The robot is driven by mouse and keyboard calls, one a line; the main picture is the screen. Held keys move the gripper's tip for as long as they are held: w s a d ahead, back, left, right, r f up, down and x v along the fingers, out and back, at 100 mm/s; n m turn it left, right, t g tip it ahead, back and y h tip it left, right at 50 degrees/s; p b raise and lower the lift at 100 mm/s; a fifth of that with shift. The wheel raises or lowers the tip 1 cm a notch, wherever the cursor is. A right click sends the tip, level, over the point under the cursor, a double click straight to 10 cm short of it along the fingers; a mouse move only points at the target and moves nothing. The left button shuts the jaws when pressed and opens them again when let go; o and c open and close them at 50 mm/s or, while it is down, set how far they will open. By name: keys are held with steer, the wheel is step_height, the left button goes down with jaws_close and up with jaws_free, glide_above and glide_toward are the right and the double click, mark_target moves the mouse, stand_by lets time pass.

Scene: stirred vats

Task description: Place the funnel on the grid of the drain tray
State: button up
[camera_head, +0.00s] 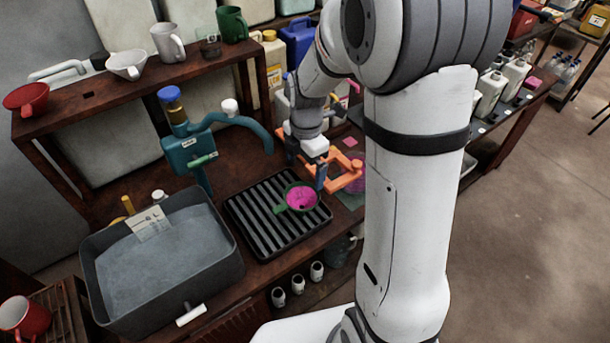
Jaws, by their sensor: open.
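A round green-rimmed vessel (301,197) with a pink inside and a short side handle rests on the right part of the black slatted drain tray (262,238). It looks like a funnel seen from above, but its underside is hidden. Whether the finger touches the rim I cannot tell. A white funnel-like vessel (127,64) and a red one (26,98) sit on the upper shelf.
A teal tap (189,148) arches behind the tray. A grey basin (162,255) of liquid stands left of it. Mugs line the shelf (150,84) above. The tray's left slats are clear.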

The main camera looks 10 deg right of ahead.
steer(key=s+d+r+m+t, duration=0.1)
steer(key=s+r+m, duration=0.5)
steer(key=m, duration=0.5)
steer(key=s+d+r+m+t, duration=0.2)
steer(key=s+r+m, duration=0.4)
steer(key=s+m, duration=0.5)
steer(key=shift+s+m, duration=0.15)
steer(key=shift+m, duration=0.15)
